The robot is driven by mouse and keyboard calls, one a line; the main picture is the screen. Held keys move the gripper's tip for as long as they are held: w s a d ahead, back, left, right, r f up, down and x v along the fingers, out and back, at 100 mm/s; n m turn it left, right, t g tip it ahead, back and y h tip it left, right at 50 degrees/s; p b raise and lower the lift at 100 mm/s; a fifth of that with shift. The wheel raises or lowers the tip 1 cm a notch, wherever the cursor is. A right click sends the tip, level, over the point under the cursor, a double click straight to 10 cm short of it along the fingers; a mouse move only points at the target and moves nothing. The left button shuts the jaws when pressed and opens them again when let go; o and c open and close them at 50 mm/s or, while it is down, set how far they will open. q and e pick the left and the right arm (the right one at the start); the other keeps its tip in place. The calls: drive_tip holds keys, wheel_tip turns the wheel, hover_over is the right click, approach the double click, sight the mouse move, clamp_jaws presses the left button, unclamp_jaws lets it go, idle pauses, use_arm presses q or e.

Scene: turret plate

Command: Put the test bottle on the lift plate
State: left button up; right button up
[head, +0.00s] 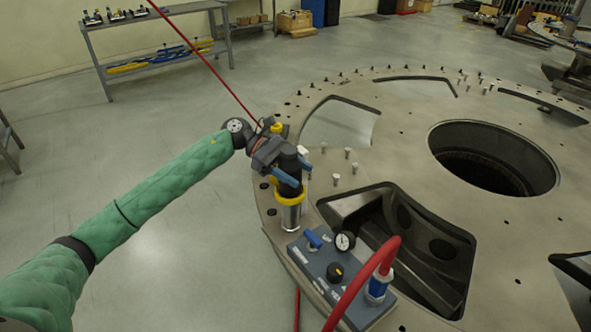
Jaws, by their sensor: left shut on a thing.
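The test bottle appears to be the upright cylinder with a black upper part, a yellow collar and a shiny silver lower end (290,216). My left gripper (295,173), with blue fingertips, is shut around its black upper part. The large round grey plate (390,165), which I take for the lift plate, fills the right side of the head view. The bottle shows over the plate's left rim. I cannot tell whether its lower end touches the plate. My right gripper is not in view.
A blue-grey control box (325,272) with a gauge, knobs and a red hose (362,285) sits on the plate's near-left edge. Several small bolts stand up near the bottle. The plate has large openings and a round central hole (492,160). A shelf (150,50) stands far left.

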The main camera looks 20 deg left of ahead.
use_arm(q)
drive_tip(key=shift+f, duration=0.1)
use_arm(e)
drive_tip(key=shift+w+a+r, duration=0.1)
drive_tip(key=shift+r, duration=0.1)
use_arm(q)
drive_tip(key=o, duration=1)
drive_tip(key=shift+o, duration=0.2)
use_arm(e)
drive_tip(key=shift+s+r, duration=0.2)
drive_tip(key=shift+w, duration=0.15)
